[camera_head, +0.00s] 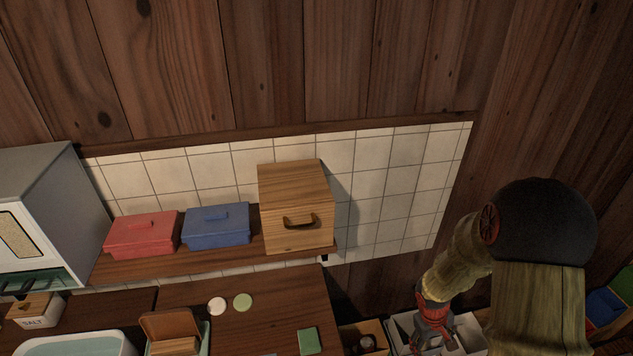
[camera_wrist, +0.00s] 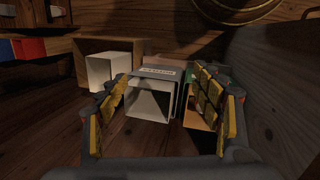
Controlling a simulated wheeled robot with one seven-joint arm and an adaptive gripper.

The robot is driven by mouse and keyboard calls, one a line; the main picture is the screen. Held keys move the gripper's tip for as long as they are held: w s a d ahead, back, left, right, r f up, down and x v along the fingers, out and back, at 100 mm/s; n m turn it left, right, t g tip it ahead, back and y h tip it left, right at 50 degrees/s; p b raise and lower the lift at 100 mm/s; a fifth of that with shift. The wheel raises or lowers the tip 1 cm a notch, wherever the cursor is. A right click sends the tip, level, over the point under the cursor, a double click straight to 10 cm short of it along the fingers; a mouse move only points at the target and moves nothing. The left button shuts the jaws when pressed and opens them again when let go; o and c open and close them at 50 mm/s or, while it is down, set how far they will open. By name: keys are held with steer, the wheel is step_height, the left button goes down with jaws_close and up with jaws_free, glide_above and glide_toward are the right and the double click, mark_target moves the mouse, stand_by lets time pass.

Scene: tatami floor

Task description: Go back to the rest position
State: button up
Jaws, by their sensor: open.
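My gripper (camera_wrist: 165,105) is open in the wrist view, with its two yellow-padded fingers apart and nothing held between them. Beyond the fingers, a grey open box with a label (camera_wrist: 162,75) and a white box (camera_wrist: 112,66) stand near a wooden wall. In the head view my arm comes in at the right and reaches down beside the counter's right end. My gripper (camera_head: 432,325) shows there low in the picture, by the white bins, and its fingertips are hard to make out.
A shelf (camera_head: 215,258) holds a red box (camera_head: 142,238), a blue box (camera_head: 216,228) and a wooden drawer box (camera_head: 296,220). The counter (camera_head: 270,300) below bears two round discs, a green block (camera_head: 308,341) and a salt box (camera_head: 35,312). White bins (camera_head: 468,330) stand right of the counter.

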steer(key=s+a+r+m+t+y, duration=0.1)
steer(key=s+a+r, duration=0.3)
steer(key=r, duration=0.8)
steer(key=s+a+r+m+t+y, duration=0.1)
steer(key=s+a+r+t, duration=0.2)
steer(key=r, duration=0.9)
steer(key=s+a+r+m+t, duration=0.1)
steer(key=s+a+r, duration=0.5)
steer(key=r, duration=0.6)
steer(key=shift+s+a+r+t+y, duration=0.25)
steer(key=shift+s+a+t+y, duration=0.15)
steer(key=shift+a+t, duration=0.1)
steer(key=shift+c, duration=0.5)
